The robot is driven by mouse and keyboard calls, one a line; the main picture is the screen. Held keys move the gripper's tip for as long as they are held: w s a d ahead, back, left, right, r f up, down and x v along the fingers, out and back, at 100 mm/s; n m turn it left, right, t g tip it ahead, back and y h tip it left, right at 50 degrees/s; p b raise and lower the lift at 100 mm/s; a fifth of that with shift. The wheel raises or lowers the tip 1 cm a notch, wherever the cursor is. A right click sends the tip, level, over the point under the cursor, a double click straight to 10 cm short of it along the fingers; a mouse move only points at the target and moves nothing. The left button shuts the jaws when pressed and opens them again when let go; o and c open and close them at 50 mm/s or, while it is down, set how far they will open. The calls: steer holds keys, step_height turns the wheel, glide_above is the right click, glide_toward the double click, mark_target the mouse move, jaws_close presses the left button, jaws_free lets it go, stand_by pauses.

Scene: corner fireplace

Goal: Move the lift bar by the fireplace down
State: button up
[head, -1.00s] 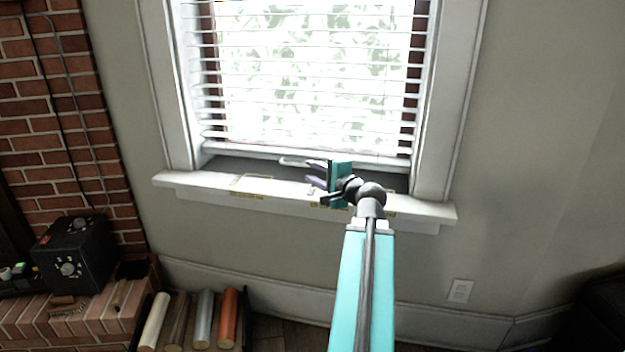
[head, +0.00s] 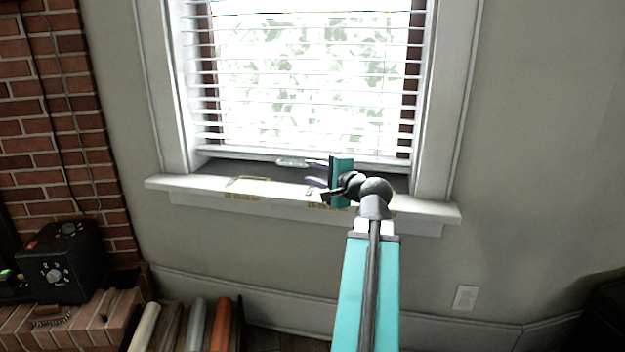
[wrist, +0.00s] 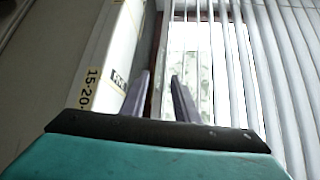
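A small pale bar, which looks like the lift bar (head: 290,162), shows at the foot of the window, just under the blinds and above the sill. My gripper (head: 314,174) is teal with dark purple-grey fingers, just right of the bar and over the sill. In the wrist view the two fingers (wrist: 162,92) stand apart with a gap and nothing seen held between them. The bar cannot be made out in the wrist view. I cannot tell whether the fingers touch it.
White blinds (head: 300,75) hang over the window above my gripper. The white sill (head: 190,187), with yellowish markings, runs below it. A brick wall (head: 65,130), a black box with knobs (head: 62,262) and several coloured rolls (head: 195,325) are at left.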

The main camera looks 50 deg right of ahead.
steer(key=shift+s+a+b, duration=0.2)
steer(key=shift+s+b, duration=0.2)
steer(key=shift+b, duration=0.9)
